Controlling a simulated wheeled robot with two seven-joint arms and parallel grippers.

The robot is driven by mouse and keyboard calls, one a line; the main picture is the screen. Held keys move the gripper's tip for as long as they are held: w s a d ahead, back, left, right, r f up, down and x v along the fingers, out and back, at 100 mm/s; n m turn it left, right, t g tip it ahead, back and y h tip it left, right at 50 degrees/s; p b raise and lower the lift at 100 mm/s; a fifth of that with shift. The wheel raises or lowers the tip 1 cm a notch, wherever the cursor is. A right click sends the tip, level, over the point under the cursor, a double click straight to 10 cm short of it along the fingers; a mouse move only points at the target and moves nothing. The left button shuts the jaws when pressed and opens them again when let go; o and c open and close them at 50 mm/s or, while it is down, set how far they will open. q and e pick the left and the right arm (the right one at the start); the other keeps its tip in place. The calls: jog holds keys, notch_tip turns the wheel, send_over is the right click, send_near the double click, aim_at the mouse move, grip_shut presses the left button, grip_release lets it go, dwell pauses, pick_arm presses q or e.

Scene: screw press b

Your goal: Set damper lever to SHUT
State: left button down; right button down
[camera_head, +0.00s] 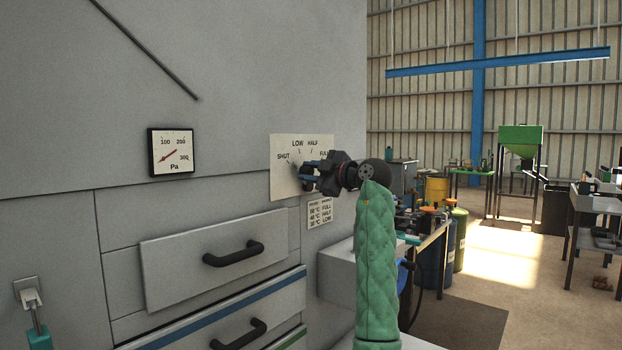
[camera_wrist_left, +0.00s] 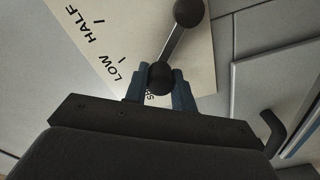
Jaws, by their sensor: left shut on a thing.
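The damper plate (camera_head: 285,180) is a pale panel on the grey wall, marked SHUT, LOW, HALF and FULL. My left gripper (camera_head: 309,173) is in front of its lower middle and hides the lever in the head view. In the left wrist view, the damper lever (camera_wrist_left: 175,42) runs from a dark round hub to a dark ball knob (camera_wrist_left: 160,78). The blue fingers of my left gripper (camera_wrist_left: 160,84) are shut on the knob. The lever points toward a label, probably SHUT, mostly hidden behind the fingers. My right gripper is not in view.
A pressure gauge (camera_head: 171,152) is left of the plate and a small text card (camera_head: 320,213) is below it. Drawers with black handles (camera_head: 233,253) stick out at lower left. A grey box (camera_head: 345,272) stands below the plate. Open floor lies at right.

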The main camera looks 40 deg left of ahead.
pick_arm(q)
jog(key=shift+f, duration=0.2)
dwell(0.5)
jog(key=c, duration=1.1)
grip_release()
jog(key=shift+s, duration=0.1)
jog(key=shift+c, duration=0.2)
jog(key=d+b, duration=0.1)
jog(key=d, duration=0.6)
jog(key=shift+s+d, duration=0.3)
jog(key=shift+d, duration=0.1)
